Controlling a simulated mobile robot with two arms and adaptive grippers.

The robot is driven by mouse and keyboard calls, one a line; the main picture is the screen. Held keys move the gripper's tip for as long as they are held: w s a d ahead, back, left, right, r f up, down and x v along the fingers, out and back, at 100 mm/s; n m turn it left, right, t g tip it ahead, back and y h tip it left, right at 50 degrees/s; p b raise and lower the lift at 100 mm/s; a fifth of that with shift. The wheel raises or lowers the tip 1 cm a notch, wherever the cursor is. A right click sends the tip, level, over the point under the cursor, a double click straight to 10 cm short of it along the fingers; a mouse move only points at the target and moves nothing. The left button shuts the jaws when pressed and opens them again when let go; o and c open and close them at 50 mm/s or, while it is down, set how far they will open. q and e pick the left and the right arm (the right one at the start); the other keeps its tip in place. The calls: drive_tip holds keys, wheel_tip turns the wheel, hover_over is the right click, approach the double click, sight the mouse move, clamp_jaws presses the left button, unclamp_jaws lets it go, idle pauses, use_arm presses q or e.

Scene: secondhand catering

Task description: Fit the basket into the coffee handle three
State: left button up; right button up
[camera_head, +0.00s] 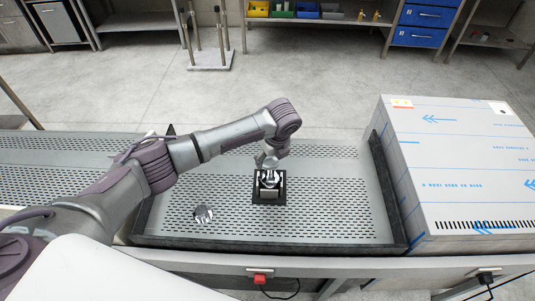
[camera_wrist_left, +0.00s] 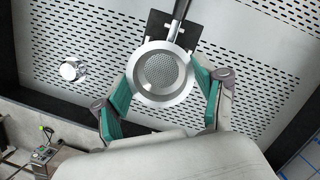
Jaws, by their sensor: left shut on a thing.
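The basket (camera_wrist_left: 160,72) is a round silver metal piece with a perforated bottom and a wide rim, seen in the left wrist view. My left gripper (camera_head: 268,166) is shut on it, with a teal finger on each side of the rim. In the left wrist view the coffee handle (camera_wrist_left: 179,22) shows as a dark grip running up from behind the basket. It lies at a black stand (camera_head: 268,199) on the perforated tray, with the gripper just above. The basket covers the handle's ring, so I cannot tell whether they touch. My right gripper is out of view.
A small round shiny metal piece (camera_head: 203,214) lies on the perforated tray (camera_head: 330,208), left of the stand. A large steel box (camera_head: 455,165) with blue-printed film stands to the right. The tray has a raised dark edge. The tray's right part is clear.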

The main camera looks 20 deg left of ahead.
use_arm(q)
drive_tip(key=shift+f+b, duration=0.75)
drive_tip(key=shift+f, duration=0.05)
wheel_tip(320, 180, down, 4)
drive_tip(key=b, duration=0.4)
drive_tip(key=shift+r, duration=0.15)
drive_tip(key=shift+f+b, duration=0.3)
drive_tip(key=shift+f, duration=0.8)
drive_tip(key=shift+s+f, duration=0.2)
drive_tip(key=shift+f, duration=0.5)
drive_tip(key=shift+c, duration=1.4)
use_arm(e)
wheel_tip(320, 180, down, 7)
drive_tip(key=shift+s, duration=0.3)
use_arm(q)
drive_tip(key=shift+f, duration=0.15)
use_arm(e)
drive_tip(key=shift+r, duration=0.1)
use_arm(q)
drive_tip(key=o, duration=1.3)
drive_tip(key=shift+w, duration=0.15)
drive_tip(key=shift+r, duration=0.3)
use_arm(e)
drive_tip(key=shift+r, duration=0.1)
